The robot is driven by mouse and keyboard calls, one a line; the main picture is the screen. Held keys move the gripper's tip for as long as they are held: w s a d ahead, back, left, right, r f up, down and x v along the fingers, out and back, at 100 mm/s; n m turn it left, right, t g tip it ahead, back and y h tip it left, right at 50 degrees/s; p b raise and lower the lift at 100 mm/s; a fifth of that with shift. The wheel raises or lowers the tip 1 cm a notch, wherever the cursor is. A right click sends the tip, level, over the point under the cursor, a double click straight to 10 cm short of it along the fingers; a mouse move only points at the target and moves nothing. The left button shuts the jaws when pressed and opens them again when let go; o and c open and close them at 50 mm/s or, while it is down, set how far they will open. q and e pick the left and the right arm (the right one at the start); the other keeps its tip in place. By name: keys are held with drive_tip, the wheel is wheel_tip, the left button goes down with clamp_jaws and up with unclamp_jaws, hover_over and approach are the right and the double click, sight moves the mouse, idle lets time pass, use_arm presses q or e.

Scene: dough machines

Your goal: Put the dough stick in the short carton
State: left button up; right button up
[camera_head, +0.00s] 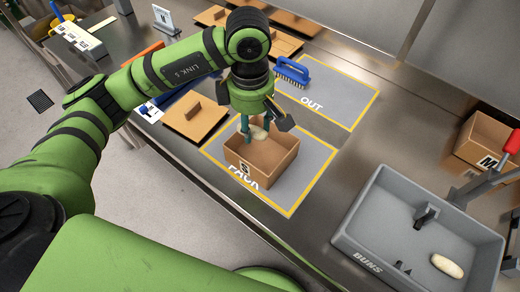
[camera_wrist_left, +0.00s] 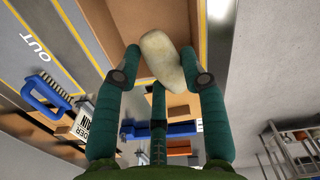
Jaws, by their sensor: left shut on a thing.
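The short carton (camera_head: 272,172), brown, open-topped and marked S, stands on the PACK mat. My left gripper (camera_head: 256,132) points down over its far part and is shut on a pale dough stick (camera_head: 259,132). In the left wrist view the dough stick (camera_wrist_left: 168,60) lies tilted between the fingers of the left gripper (camera_wrist_left: 162,75), with the carton's brown wall (camera_wrist_left: 125,15) behind it. I cannot tell whether the stick touches the carton. My right gripper is not in view.
A grey BUNS tray (camera_head: 390,225) holds another dough stick (camera_head: 447,265) at the right. A carton marked M (camera_head: 484,140) stands behind it. Flat brown cardboard (camera_head: 190,122) lies left of the short carton.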

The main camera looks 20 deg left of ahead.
use_arm(q)
drive_tip(key=w+d+n, duration=0.1)
drive_tip(key=n, duration=0.3)
drive_tip(key=n+p, duration=0.2)
drive_tip(key=p, duration=0.1)
hover_over(261, 155)
wheel_tip(261, 155, down, 8)
wheel_tip(261, 155, down, 3)
drive_tip(key=shift+p, duration=0.35)
drive_tip(key=shift+f, duration=0.1)
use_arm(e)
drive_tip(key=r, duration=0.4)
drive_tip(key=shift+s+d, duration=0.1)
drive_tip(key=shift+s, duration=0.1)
use_arm(q)
drive_tip(key=shift+f, duration=0.15)
drive_tip(key=o, duration=1.1)
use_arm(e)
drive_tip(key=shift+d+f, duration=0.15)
